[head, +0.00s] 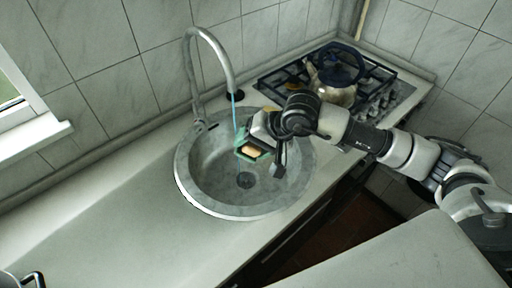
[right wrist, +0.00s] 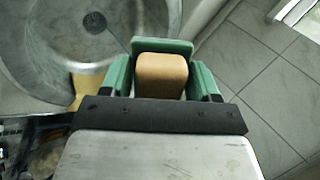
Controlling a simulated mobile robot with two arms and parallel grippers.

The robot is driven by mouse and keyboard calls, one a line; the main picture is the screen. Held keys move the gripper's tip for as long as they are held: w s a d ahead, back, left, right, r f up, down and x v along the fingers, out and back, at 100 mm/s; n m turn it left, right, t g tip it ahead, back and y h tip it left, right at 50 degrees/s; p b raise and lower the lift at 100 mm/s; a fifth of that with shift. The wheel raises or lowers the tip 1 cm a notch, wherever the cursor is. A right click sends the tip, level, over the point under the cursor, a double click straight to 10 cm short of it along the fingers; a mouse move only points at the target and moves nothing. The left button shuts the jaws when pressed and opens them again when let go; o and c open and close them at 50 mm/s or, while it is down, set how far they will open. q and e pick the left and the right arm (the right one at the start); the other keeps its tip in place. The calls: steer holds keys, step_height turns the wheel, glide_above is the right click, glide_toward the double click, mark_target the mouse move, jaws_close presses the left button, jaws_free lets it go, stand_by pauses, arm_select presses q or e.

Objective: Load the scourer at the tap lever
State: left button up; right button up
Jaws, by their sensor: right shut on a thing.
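My right gripper (head: 251,150) is over the sink basin (head: 210,187), shut on the scourer (head: 252,151), a small tan block. In the right wrist view the scourer (right wrist: 161,75) sits between the green fingers of the gripper (right wrist: 161,78), with a green edge beyond it. The curved metal tap (head: 212,40) stands behind the sink. A thin blue stream of water (head: 235,115) falls from its spout close to the scourer; I cannot tell whether it touches it. A small dark lever-like part (head: 212,127) is near the tap's base. My left gripper is not in view.
A hob (head: 395,88) with a pale kettle-like pot (head: 335,92) and a dark blue pan (head: 340,62) is right of the sink. The worktop (head: 110,215) left of the sink is mostly clear. A pale surface (head: 385,260) lies in the foreground.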

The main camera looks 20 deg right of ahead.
steer(key=w, duration=0.4)
steer(key=w+f, duration=0.1)
steer(key=w, duration=0.1)
steer(key=shift+a, duration=0.1)
steer(key=w+f+b, duration=0.1)
steer(key=w+b, duration=0.3)
steer(key=w, duration=0.3)
steer(key=shift+f+b, duration=0.25)
steer(key=shift+b, duration=0.15)
steer(key=shift+s, duration=0.15)
steer(key=s, duration=0.8)
steer(key=shift+b, duration=0.35)
stand_by(1.3)
